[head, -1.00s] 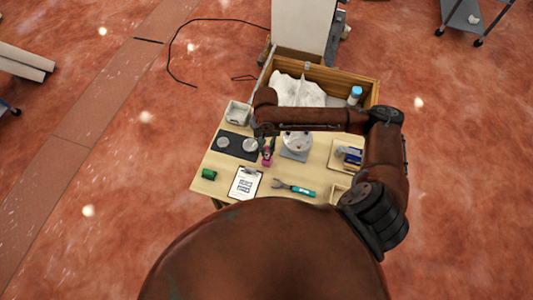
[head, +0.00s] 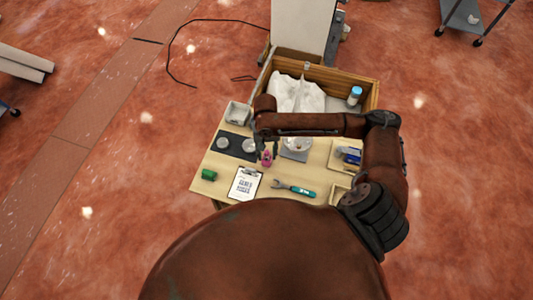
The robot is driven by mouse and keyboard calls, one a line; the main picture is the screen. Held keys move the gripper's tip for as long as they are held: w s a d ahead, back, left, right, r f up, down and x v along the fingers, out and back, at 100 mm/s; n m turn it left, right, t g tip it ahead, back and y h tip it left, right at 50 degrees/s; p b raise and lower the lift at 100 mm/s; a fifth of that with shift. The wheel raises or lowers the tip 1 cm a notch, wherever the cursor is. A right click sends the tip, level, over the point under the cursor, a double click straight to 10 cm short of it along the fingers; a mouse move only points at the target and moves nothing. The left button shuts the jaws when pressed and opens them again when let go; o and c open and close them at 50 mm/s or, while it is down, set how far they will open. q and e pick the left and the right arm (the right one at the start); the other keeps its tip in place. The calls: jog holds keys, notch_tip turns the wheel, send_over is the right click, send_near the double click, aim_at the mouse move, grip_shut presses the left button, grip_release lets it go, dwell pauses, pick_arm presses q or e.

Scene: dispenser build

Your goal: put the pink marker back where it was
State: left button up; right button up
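The pink marker (head: 267,159) is a small pink shape on the wooden table, just right of the dark mat (head: 231,152). My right gripper (head: 267,148) is directly at it, its dark fingers pointing down around or just above the marker's top. At this size I cannot tell whether the fingers touch it or are closed. The arm and wrist hide the area behind the marker. My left gripper is not in view.
A clipboard (head: 245,184), a teal-handled tool (head: 304,192) and a green object (head: 208,174) lie near the front edge. A white round container (head: 297,146) stands right of the marker. A wooden crate (head: 371,87) is behind, and a tray (head: 337,164) is at right.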

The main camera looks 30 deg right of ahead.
jog(key=shift+r, duration=0.25)
notch_tip(320, 180, up, 12)
jog(key=w+p, duration=0.1)
jog(key=p, duration=0.1)
jog(key=shift+w+d+f, duration=0.15)
jog(key=shift+d, duration=0.15)
